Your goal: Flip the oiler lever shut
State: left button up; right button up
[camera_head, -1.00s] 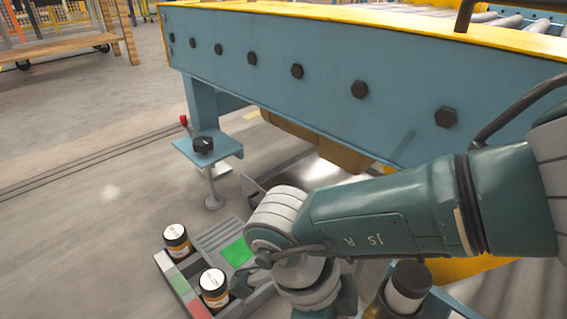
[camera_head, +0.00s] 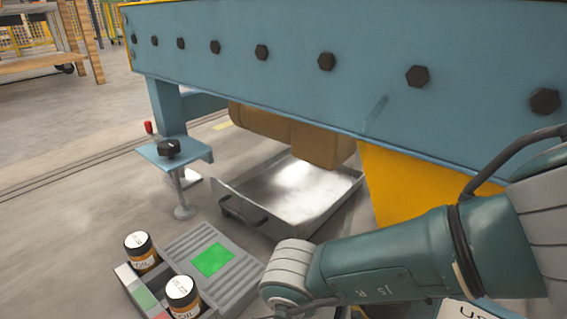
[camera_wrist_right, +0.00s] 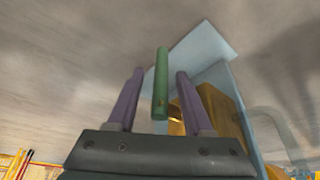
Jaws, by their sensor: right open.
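In the right wrist view, my right gripper (camera_wrist_right: 156,100) has its two purple fingers apart. A green rod (camera_wrist_right: 161,85) stands between them in the picture, with gaps on both sides. I cannot tell whether this rod is the oiler lever or how deep it lies between the fingers. In the head view, my right arm comes in from the right, and its gripper is out of frame. A red-tipped lever (camera_head: 148,127) shows beside a small blue bracket with a black knob (camera_head: 168,148). My left gripper is not in view.
A long blue beam (camera_head: 290,65) with black bolts crosses the head view. Below it are a brown tank (camera_head: 290,134) and a metal drip tray (camera_head: 290,190). A grey caddy (camera_head: 215,285) holds two oil jars (camera_head: 140,250). Floor at the left is clear.

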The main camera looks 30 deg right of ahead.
grip_shut()
dwell(1.3)
